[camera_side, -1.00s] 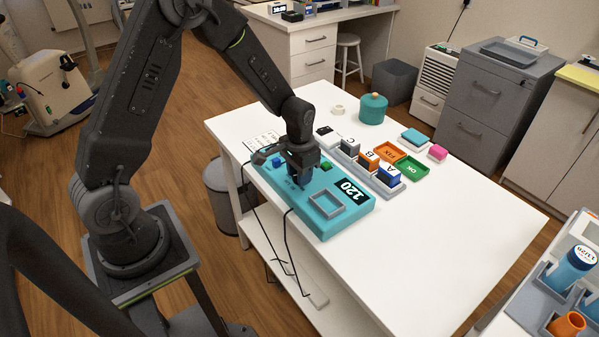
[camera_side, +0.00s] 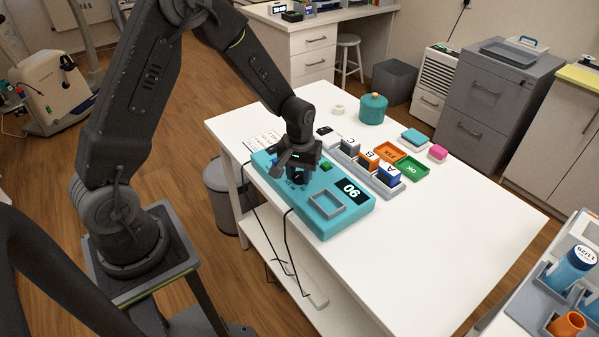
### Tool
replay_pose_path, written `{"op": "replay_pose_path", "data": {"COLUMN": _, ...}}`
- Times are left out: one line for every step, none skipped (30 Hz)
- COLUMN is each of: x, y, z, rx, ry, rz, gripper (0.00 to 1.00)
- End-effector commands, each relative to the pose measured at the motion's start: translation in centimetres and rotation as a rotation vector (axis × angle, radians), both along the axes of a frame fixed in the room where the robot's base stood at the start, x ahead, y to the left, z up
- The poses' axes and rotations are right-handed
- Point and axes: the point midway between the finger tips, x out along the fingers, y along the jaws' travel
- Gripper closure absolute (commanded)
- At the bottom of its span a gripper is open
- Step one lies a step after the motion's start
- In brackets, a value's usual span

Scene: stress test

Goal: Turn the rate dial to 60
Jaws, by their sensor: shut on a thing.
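The teal device (camera_side: 330,224) lies on the white table, and its black display (camera_side: 351,191) reads 90. My gripper (camera_side: 297,176) points down over the left middle part of the device and is shut on the rate dial, which is mostly hidden under the jaws. A green button (camera_side: 326,167) shows just right of my gripper. A grey square frame (camera_side: 326,204) sits on the device's front part.
A grey rack (camera_side: 398,189) with blocks marked A, B and C stands behind the device. Orange (camera_side: 388,152) and green (camera_side: 411,168) trays and a teal pot (camera_side: 372,108) are farther back. The table's right part (camera_side: 450,220) is clear.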

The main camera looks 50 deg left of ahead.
Motion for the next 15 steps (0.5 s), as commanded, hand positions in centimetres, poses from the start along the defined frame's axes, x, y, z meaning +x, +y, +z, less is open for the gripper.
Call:
{"op": "replay_pose_path", "data": {"x": 0.02, "y": -0.02, "z": -0.02, "rx": -0.001, "ry": -0.001, "rz": 0.045, "gripper": 0.9}}
{"op": "replay_pose_path", "data": {"x": 0.01, "y": -0.02, "z": -0.02, "rx": -0.001, "ry": -0.001, "rz": 0.074, "gripper": 0.9}}
{"op": "replay_pose_path", "data": {"x": 0.01, "y": -0.02, "z": -0.03, "rx": -0.001, "ry": -0.001, "rz": 0.112, "gripper": 0.9}}
{"op": "replay_pose_path", "data": {"x": 0.02, "y": -0.01, "z": -0.03, "rx": -0.001, "ry": -0.001, "rz": 0.14, "gripper": 0.9}}
{"op": "replay_pose_path", "data": {"x": 0.02, "y": -0.01, "z": -0.03, "rx": -0.001, "ry": -0.001, "rz": 0.169, "gripper": 0.9}}
{"op": "replay_pose_path", "data": {"x": 0.02, "y": -0.01, "z": -0.03, "rx": -0.001, "ry": -0.001, "rz": 0.207, "gripper": 0.9}}
{"op": "replay_pose_path", "data": {"x": 0.02, "y": -0.01, "z": -0.03, "rx": -0.001, "ry": -0.001, "rz": 0.235, "gripper": 0.9}}
{"op": "replay_pose_path", "data": {"x": 0.02, "y": -0.01, "z": -0.03, "rx": -0.001, "ry": -0.001, "rz": 0.264, "gripper": 0.9}}
{"op": "replay_pose_path", "data": {"x": 0.02, "y": -0.01, "z": -0.03, "rx": -0.001, "ry": -0.001, "rz": 0.302, "gripper": 0.9}}
{"op": "replay_pose_path", "data": {"x": 0.02, "y": -0.01, "z": -0.03, "rx": -0.001, "ry": -0.001, "rz": 0.33, "gripper": 0.9}}
{"op": "replay_pose_path", "data": {"x": 0.02, "y": -0.01, "z": -0.04, "rx": -0.001, "ry": -0.001, "rz": 0.359, "gripper": 0.9}}
{"op": "replay_pose_path", "data": {"x": 0.01, "y": 0.0, "z": -0.04, "rx": -0.001, "ry": -0.001, "rz": 0.397, "gripper": 0.9}}
{"op": "replay_pose_path", "data": {"x": 0.01, "y": 0.0, "z": -0.04, "rx": -0.001, "ry": -0.001, "rz": 0.425, "gripper": 0.9}}
{"op": "replay_pose_path", "data": {"x": 0.01, "y": 0.0, "z": -0.04, "rx": -0.001, "ry": -0.001, "rz": 0.453, "gripper": 0.9}}
{"op": "replay_pose_path", "data": {"x": 0.01, "y": 0.0, "z": -0.04, "rx": -0.001, "ry": -0.001, "rz": 0.492, "gripper": 0.9}}
